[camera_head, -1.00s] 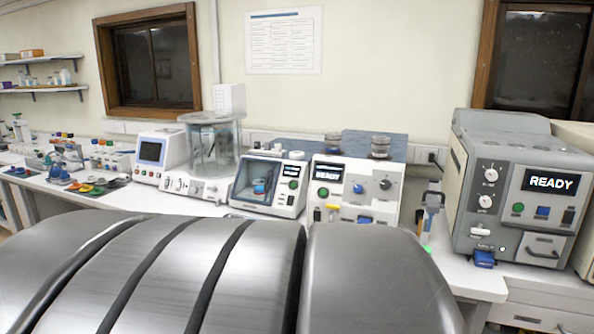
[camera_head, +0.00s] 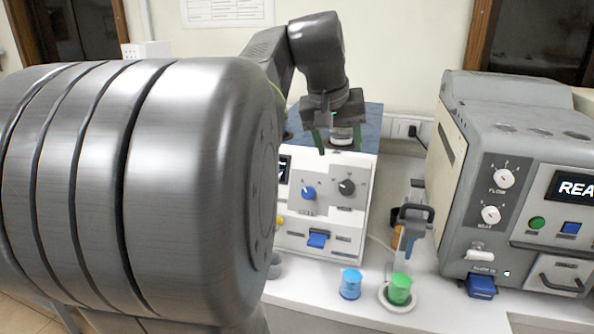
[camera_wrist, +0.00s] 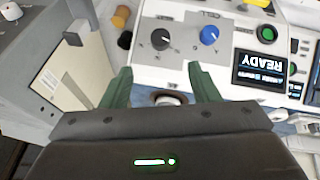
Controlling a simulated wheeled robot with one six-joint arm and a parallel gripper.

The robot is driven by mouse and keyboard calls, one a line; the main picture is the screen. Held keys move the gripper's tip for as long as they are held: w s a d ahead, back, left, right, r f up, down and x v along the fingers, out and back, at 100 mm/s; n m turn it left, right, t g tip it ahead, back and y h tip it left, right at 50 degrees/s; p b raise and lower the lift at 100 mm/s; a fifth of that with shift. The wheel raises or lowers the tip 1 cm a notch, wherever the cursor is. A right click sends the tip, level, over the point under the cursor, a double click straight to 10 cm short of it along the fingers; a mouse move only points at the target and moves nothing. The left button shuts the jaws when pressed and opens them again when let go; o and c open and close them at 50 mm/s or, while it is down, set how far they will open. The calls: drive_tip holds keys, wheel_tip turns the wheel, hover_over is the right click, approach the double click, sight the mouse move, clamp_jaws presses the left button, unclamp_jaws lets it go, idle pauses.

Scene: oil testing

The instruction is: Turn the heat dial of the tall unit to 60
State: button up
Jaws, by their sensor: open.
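The tall grey unit (camera_head: 520,160) stands at the right in the head view. Its panel carries two white dials: an upper one labelled FLOW (camera_head: 503,178) and a lower one whose small label looks like HEAT (camera_head: 490,214). The dial scale is too small to read. My gripper (camera_head: 338,142) is open and empty, pointing down over the top of the white unit (camera_head: 298,232), left of the grey unit and apart from its dials. In the wrist view my gripper's green fingers (camera_wrist: 160,80) stand apart above the white unit, whose black knob (camera_wrist: 161,39) and blue knob (camera_wrist: 209,34) show.
A blue cup (camera_head: 350,284) and a green cup (camera_head: 399,289) on a white dish stand on the bench front. A grey-blue pipette-like tool on a stand (camera_head: 412,232) is between the two units. A round fitting (camera_head: 342,134) tops the white unit, close to my gripper.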

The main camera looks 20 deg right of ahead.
sight(347, 188)
drive_tip(key=x, duration=1.3)
drive_tip(key=shift+s+f, duration=0.1)
drive_tip(key=shift+f, duration=0.15)
drive_tip(key=shift+c, duration=0.2)
drive_tip(key=c, duration=0.9)
